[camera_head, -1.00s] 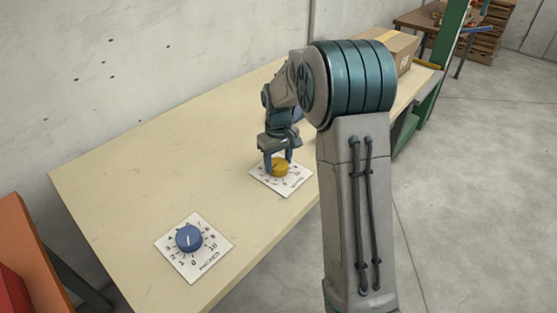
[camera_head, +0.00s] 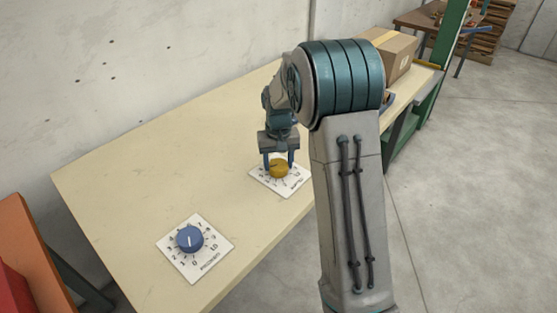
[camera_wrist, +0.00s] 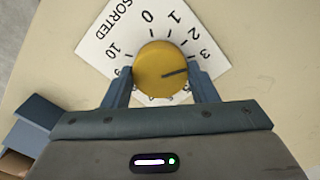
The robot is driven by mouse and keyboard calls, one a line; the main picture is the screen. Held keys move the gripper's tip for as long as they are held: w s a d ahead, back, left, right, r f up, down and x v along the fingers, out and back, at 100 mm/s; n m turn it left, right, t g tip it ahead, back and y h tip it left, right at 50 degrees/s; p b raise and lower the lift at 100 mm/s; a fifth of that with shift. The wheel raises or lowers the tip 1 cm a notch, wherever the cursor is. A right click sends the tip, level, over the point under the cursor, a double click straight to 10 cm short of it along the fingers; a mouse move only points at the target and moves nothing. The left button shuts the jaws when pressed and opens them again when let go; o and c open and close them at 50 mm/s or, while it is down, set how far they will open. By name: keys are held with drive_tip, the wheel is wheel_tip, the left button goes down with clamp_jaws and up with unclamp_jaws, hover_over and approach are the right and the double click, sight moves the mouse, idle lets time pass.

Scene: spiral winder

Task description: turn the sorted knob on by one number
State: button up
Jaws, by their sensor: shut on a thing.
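The sorted knob (camera_wrist: 158,66) is a yellow round knob with a dark pointer line, on a white dial plate (camera_wrist: 100,32) lettered SORTED. It also shows in the head view (camera_head: 278,169), at the far end of the plate pair. My gripper (camera_wrist: 161,78) has one finger on each side of the knob and is shut on it from above; it also shows in the head view (camera_head: 279,164). The pointer line runs right, toward my right finger, just past the 3. That finger hides the marks there, and the knob and palm hide the lower numbers.
A blue knob (camera_head: 189,238) on its own white plate (camera_head: 207,268) sits nearer on the bench (camera_head: 130,190). A cardboard box (camera_head: 391,55) stands at the bench's far end. The bench left of the plates is clear. A wall (camera_head: 150,60) runs behind.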

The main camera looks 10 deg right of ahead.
sight(279, 164)
drive_tip(key=shift+m, duration=0.6)
drive_tip(key=o, duration=1)
drive_tip(key=shift+r+p, duration=0.85)
drive_tip(key=shift+r, duration=6.1)
